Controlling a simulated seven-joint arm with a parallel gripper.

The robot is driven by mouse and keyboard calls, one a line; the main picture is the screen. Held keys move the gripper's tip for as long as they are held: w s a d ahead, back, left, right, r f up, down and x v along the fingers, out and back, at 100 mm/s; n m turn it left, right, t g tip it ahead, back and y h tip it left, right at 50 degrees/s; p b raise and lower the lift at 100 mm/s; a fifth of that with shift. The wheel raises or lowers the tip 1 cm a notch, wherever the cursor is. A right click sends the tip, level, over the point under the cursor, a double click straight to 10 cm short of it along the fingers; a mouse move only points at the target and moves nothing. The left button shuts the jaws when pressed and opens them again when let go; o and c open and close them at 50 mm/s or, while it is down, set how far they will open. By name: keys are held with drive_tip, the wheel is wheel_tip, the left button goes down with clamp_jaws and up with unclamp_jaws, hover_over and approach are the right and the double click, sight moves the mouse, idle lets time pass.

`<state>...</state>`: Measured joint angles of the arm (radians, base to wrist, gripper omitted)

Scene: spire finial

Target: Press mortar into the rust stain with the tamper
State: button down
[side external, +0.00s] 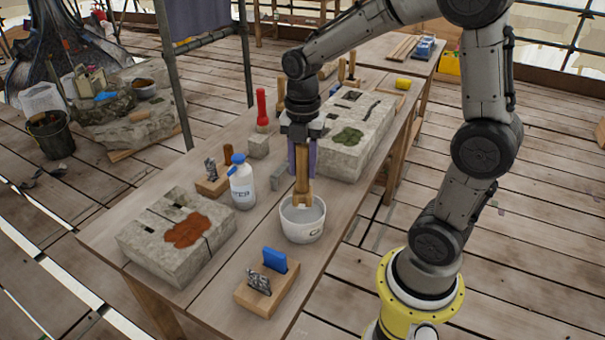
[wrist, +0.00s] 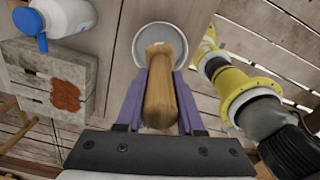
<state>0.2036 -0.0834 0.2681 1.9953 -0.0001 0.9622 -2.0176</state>
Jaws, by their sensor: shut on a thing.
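My gripper (side external: 301,165) has purple fingers and is shut on a wooden tool, which I take to be the tamper (side external: 303,190). The tamper hangs upright, its lower end at or just inside the mouth of a white bowl (side external: 301,229). Whether it touches the contents, and whether they are mortar, I cannot tell. In the wrist view the tamper (wrist: 163,95) runs between the fingers (wrist: 160,88) towards the bowl (wrist: 137,45). The rust stain (side external: 187,230) is an orange-brown patch on top of a grey stone block (side external: 140,242), left of the bowl; it also shows in the wrist view (wrist: 64,95).
A white bottle with a blue cap (side external: 242,186) stands between block and bowl. A wooden block with a blue piece (side external: 275,261) lies in front. A second stone block with a green patch (side external: 347,137) and a red-handled tool (side external: 262,108) are behind. Bare tabletop (side external: 230,255) separates stained block and bowl.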

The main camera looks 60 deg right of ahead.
sight(303, 145)
drive_tip(key=shift+r, duration=2.45)
drive_tip(key=shift+r, duration=0.25)
drive_tip(key=w+a+r+n, duration=0.2)
drive_tip(key=w+a+n, duration=0.1)
drive_tip(key=w+a, duration=1.3)
drive_tip(key=w+a+f+n, duration=0.1)
drive_tip(key=a+f, duration=0.4)
drive_tip(key=f, duration=0.3)
drive_tip(key=shift+w+n, duration=0.25)
drive_tip(key=shift+n, duration=0.05)
drive_tip(key=shift+f, duration=0.75)
